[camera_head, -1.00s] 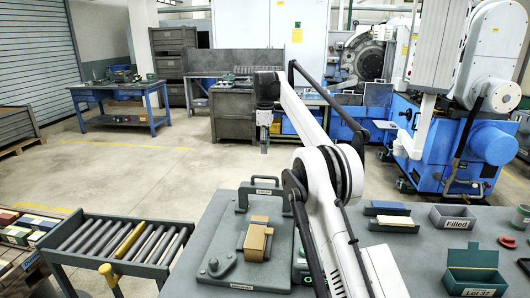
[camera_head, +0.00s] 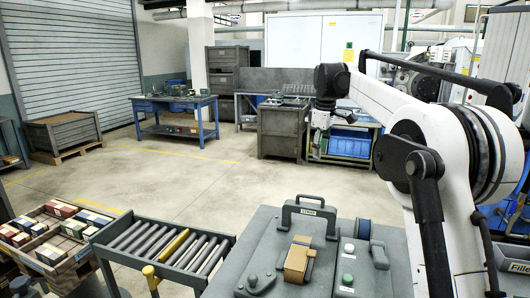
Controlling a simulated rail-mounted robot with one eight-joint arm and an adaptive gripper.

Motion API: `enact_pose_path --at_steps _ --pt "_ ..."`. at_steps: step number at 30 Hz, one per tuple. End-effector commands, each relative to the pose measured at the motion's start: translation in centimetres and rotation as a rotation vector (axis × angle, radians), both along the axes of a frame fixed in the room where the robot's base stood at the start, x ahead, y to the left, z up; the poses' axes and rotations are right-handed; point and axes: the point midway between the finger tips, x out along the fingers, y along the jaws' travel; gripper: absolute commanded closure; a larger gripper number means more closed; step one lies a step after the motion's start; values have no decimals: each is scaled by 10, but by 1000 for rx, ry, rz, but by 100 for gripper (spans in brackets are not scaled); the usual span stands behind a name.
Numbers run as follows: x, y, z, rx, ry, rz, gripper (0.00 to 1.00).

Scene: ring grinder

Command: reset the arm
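My white and black arm reaches up and away from the right side of the head view. Its far end holds my gripper (camera_head: 317,148), which hangs pointing down in front of the blue bins, well above and beyond the worktable. The gripper is small and partly side-on, so its fingers cannot be told apart. No object shows clearly in it.
A roller conveyor (camera_head: 165,245) and a crate of coloured boxes (camera_head: 45,240) stand left.

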Motion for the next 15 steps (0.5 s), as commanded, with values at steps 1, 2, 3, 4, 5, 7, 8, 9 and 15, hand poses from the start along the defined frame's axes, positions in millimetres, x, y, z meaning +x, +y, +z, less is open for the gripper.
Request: enact_pose_path --at_steps 1,2,3,4,5,7,8,9,15 --pt "-12 -1 6 4 -12 -25 68" --pt "-19 -1 10 6 -21 -40 68" --pt "-28 -1 14 10 -31 -62 68" --pt "-35 -1 17 13 -39 -78 68" --pt "-42 -2 19 16 -47 -94 68" --pt "-59 -2 25 23 -66 -131 68" --pt "-66 -3 27 27 -74 -148 68" --pt "-76 -3 29 31 -85 -168 68" --pt "-130 -5 36 60 -138 -276 68"
